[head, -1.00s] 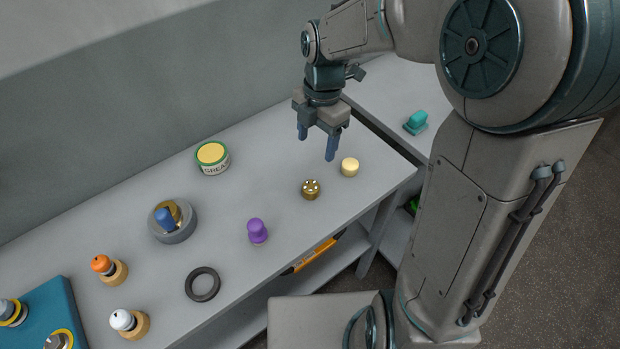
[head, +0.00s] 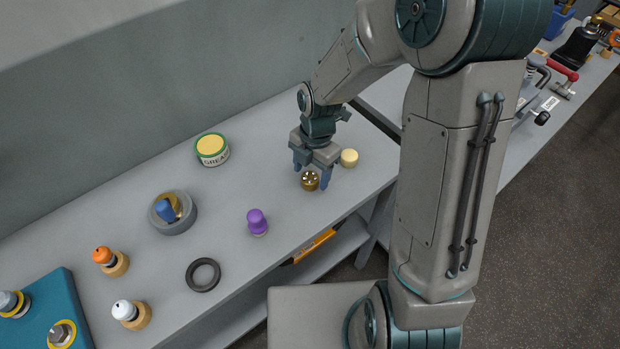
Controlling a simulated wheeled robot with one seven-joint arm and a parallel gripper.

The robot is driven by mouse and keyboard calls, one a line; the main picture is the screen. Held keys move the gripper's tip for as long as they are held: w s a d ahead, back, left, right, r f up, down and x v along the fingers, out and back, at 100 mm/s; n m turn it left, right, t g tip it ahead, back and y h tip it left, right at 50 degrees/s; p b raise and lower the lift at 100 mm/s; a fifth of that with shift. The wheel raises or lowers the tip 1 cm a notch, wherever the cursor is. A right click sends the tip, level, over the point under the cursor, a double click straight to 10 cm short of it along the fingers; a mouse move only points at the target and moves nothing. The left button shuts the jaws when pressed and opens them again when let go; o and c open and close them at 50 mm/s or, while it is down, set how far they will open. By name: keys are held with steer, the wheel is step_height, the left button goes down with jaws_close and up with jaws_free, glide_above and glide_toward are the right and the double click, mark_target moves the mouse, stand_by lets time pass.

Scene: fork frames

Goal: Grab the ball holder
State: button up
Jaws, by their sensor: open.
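The ball holder looks to be the small round brass piece (head: 310,182) with several pale spots on its top, standing on the grey table. My gripper (head: 311,177) is open and low over the table, pointing down. Its two fingers are at the left and right of the brass piece in the head view. The gripper hides part of the piece's back. I cannot tell whether either finger touches it.
A pale yellow round piece (head: 349,158) stands close right of my gripper. A purple knob (head: 257,222), a black ring (head: 203,274), a grease tin (head: 212,149) and a grey round dish (head: 178,225) lie farther left. The table's front edge is near.

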steer(key=shift+a+f, duration=0.1)
steer(key=shift+f, duration=0.8)
steer(key=shift+c, duration=0.3)
steer(key=c, duration=1.1)
steer(key=shift+r, duration=0.1)
